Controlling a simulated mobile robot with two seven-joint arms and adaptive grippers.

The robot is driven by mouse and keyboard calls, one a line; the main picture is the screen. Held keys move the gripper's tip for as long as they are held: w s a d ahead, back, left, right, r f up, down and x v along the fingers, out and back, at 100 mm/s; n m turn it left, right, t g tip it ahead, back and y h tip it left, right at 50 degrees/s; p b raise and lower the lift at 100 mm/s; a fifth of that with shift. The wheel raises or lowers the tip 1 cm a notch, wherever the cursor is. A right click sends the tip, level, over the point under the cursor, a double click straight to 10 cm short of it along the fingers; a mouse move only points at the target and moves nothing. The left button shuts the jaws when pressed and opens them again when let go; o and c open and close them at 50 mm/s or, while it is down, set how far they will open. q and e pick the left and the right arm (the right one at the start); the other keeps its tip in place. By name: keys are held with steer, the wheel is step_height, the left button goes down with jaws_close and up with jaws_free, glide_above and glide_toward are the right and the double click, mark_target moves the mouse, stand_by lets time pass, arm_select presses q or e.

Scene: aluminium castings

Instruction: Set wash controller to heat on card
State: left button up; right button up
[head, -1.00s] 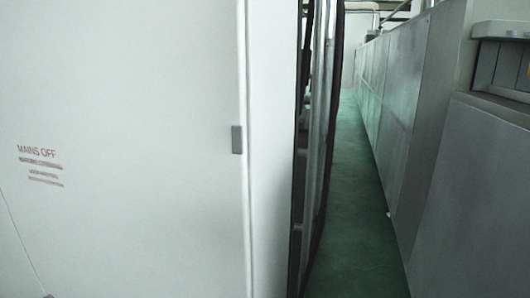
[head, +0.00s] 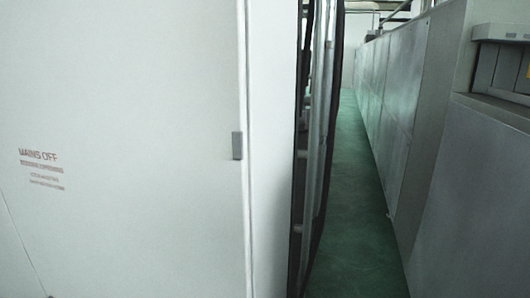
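No wash controller and no card can be made out in the head view. Neither of my grippers shows clearly in the view. A large white cabinet panel (head: 130,80) fills the left half, close to me. A small grey latch or hinge (head: 237,146) sits near the panel's right edge.
A narrow aisle with a green floor (head: 350,230) runs away between the cabinet and a long row of grey metal panels (head: 400,110) on the right. Dark-edged framing (head: 310,150) stands beside the cabinet. A grey recessed unit (head: 502,60) is at the upper right.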

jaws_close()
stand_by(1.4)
